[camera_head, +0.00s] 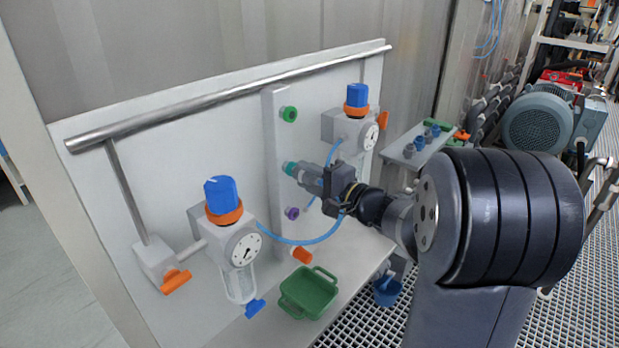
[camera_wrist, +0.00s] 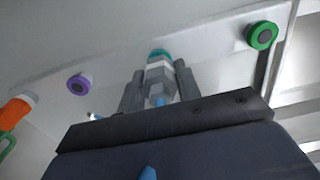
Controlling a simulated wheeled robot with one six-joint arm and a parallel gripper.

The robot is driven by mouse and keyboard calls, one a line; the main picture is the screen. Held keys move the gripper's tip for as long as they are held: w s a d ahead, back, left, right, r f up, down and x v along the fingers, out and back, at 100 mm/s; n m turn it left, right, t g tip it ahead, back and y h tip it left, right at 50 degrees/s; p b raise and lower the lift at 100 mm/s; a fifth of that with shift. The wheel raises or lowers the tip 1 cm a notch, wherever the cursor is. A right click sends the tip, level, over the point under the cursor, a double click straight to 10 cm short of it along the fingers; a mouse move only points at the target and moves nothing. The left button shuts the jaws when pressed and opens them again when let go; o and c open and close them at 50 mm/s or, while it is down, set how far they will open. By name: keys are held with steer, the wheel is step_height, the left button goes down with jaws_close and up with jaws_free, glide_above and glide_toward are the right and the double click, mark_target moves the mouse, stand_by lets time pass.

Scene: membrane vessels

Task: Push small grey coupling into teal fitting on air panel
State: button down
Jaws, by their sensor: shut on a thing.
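My gripper (camera_head: 312,178) reaches the upright strip of the air panel, and its fingers point at the teal fitting (camera_head: 289,168). In the wrist view my gripper (camera_wrist: 158,72) is shut on the small grey coupling (camera_wrist: 159,76), one finger on each side. A blue hose end shows at the coupling's near end. The teal fitting (camera_wrist: 159,53) lies straight beyond the coupling, in line with it, and only its rim shows. The two look touching or nearly so; how deep the coupling sits is hidden.
A green fitting (camera_head: 289,114) is above and a purple fitting (camera_head: 292,213) below on the same strip. Regulators with blue knobs (camera_head: 221,193) flank it. A blue hose (camera_head: 300,242) loops below my gripper. A green tray (camera_head: 309,291) stands on the ledge.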

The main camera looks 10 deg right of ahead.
steer(key=shift+w+a+b, duration=0.3)
steer(key=shift+w+b, duration=0.05)
steer(key=shift+w, duration=0.1)
steer(key=c, duration=0.9)
jaws_free()
steer(key=shift+s, duration=0.1)
steer(key=b+v, duration=0.2)
steer(key=v, duration=0.8)
steer(key=shift+s+d, duration=0.25)
steer(key=shift+s, duration=0.05)
steer(key=shift+w+a, duration=0.1)
steer(key=shift+w, duration=0.05)
steer(key=p+x, duration=0.2)
steer(key=x, duration=0.8)
steer(key=shift+w+a, duration=0.15)
steer(key=shift+w, duration=0.1)
steer(key=shift+s, duration=0.15)
